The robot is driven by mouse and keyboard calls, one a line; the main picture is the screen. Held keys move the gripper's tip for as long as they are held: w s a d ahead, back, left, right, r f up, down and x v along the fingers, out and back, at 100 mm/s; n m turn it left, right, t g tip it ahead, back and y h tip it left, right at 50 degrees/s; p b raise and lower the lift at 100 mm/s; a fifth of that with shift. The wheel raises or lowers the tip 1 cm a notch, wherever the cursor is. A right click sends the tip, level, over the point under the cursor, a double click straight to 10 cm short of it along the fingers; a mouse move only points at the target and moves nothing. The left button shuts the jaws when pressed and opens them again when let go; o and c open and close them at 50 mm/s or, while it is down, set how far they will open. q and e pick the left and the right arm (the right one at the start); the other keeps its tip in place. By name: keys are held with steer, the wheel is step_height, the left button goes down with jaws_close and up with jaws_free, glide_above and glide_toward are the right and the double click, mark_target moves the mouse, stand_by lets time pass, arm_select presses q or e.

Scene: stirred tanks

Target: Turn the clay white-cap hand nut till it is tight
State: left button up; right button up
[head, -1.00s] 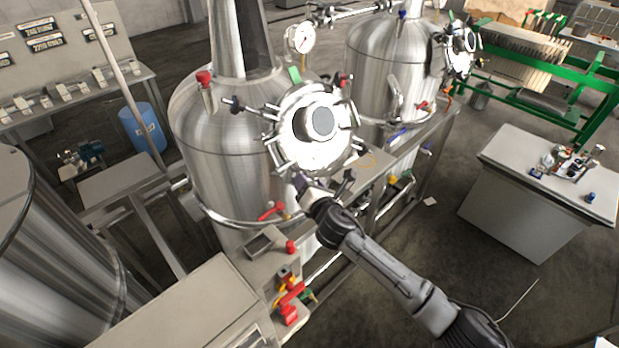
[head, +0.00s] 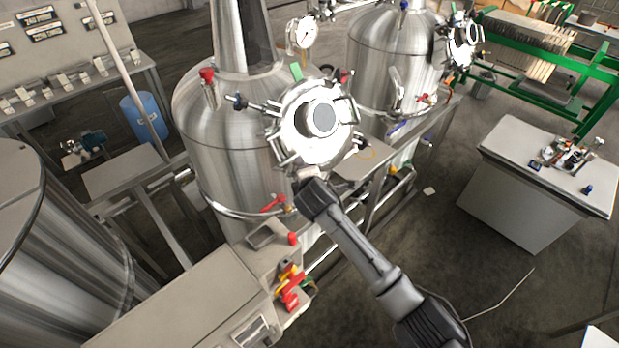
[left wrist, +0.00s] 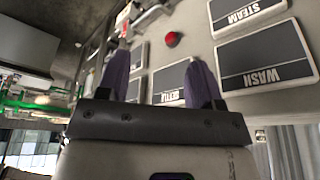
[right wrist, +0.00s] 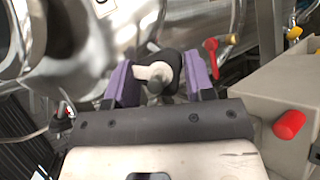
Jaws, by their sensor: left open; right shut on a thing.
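The clay white-cap hand nut (right wrist: 152,73) shows in the right wrist view as a pale cap and stem with a dark part behind. It sits between the purple fingers of my right gripper (right wrist: 158,82), which is shut on it. In the head view my right gripper (head: 308,177) is at the lower edge of the round shiny manway lid (head: 300,145) on the near steel tank (head: 215,145); the nut is hidden there. How tight the nut is cannot be told. My left gripper (left wrist: 160,82) is open and empty, seen only in its wrist view, before a panel of labels.
A red-handled valve (head: 272,203) is just below and left of my right gripper. A grey box (right wrist: 275,110) with a red knob (right wrist: 289,125) is close on the right in the right wrist view. Other clamps ring the lid. A second tank (head: 385,65) stands behind.

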steer(key=m+g, duration=0.2)
steer(key=m, duration=0.1)
steer(key=shift+m, duration=0.4)
stand_by(0.5)
steer(key=o, duration=0.9)
steer(key=shift+r, duration=0.1)
